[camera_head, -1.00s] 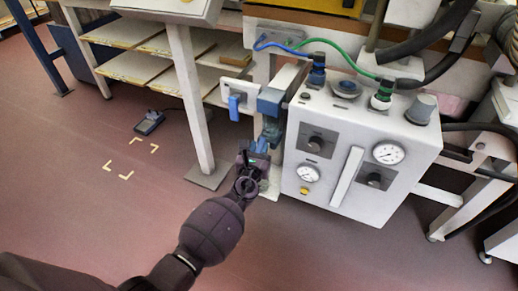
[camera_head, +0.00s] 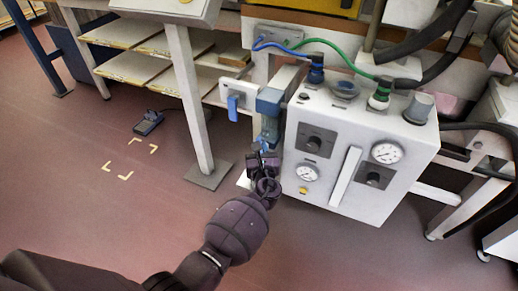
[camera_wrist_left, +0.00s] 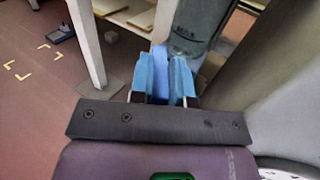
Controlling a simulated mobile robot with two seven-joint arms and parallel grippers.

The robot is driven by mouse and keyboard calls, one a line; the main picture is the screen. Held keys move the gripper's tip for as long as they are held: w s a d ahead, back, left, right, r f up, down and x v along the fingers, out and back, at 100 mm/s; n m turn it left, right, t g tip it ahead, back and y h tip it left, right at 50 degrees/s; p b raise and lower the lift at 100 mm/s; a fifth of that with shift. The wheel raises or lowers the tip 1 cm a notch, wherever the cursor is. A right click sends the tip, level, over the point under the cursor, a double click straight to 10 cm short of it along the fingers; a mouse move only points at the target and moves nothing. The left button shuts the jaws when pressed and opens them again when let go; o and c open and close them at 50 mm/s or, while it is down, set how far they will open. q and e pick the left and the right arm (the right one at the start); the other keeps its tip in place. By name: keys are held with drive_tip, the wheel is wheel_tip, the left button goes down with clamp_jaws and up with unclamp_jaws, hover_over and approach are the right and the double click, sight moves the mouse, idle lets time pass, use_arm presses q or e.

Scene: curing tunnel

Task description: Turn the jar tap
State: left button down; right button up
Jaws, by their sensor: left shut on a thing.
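A blue-grey jar (camera_head: 271,128) hangs under a blue head at the left side of the white control box. It also shows in the wrist view as a grey cylinder (camera_wrist_left: 196,24). A blue tap (camera_wrist_left: 160,63) sits at the jar's lower end. My left gripper (camera_head: 264,150) is just below the jar. In the wrist view its two blue fingertips (camera_wrist_left: 163,76) are shut on the tap, one on each side. The fingers hide most of the tap. My right gripper is in neither view.
The white control box (camera_head: 345,166) with gauges and knobs stands close to the right of my gripper. A white table leg (camera_head: 190,95) stands to the left. A blue padlock-like tag (camera_head: 233,108) hangs nearby. A small blue device (camera_head: 148,122) lies on the open floor.

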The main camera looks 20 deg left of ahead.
use_arm(q)
drive_tip(key=shift+d+f+n+g+y, duration=0.1)
drive_tip(key=shift+n+g+y, duration=0.7)
drive_tip(key=shift+y, duration=0.4)
drive_tip(key=c, duration=1.1)
unclamp_jaws()
drive_tip(key=shift+p+v, duration=0.85)
drive_tip(key=shift+v, duration=4.55)
